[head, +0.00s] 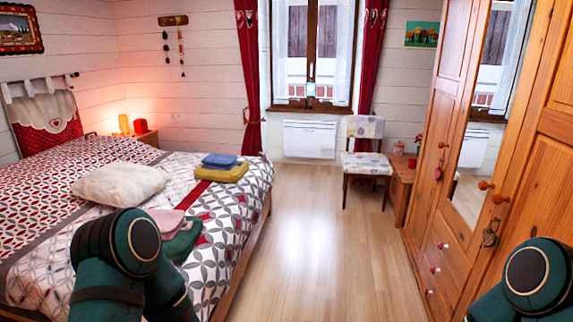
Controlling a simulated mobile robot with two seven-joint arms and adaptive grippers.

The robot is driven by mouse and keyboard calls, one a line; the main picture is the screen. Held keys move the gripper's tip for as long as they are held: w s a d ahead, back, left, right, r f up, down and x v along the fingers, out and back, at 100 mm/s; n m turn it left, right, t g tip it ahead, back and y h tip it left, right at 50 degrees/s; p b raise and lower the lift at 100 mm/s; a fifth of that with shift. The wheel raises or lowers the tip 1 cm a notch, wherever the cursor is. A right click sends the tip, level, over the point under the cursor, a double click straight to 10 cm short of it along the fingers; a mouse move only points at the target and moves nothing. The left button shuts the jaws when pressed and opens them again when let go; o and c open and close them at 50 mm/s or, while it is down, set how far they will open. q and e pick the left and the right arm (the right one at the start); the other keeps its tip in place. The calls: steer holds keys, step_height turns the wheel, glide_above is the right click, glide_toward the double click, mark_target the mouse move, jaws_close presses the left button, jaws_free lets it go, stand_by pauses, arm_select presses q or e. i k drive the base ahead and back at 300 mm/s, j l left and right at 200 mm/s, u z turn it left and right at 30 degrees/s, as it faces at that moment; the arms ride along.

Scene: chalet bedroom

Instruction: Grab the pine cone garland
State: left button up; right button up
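A small wooden wall rack (173,20) is on the back wall, left of the window. Two thin hanging strands (181,52) with small dark and reddish pieces drop from it. They may be the pine cone garland, but they are too small to tell. My dark green arm links show at the lower left and lower right. Neither gripper shows, so nothing held can be seen.
A bed (228,208) with a patterned cover and folded cloths fills the left. A wooden wardrobe (462,75) lines the right. A chair (366,163) and small side table (401,180) stand at the back right. The wooden floor (315,235) between is clear.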

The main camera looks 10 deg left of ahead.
mark_target(166, 48)
steer(key=i+l+u, duration=0.15)
steer(key=i, duration=1.35)
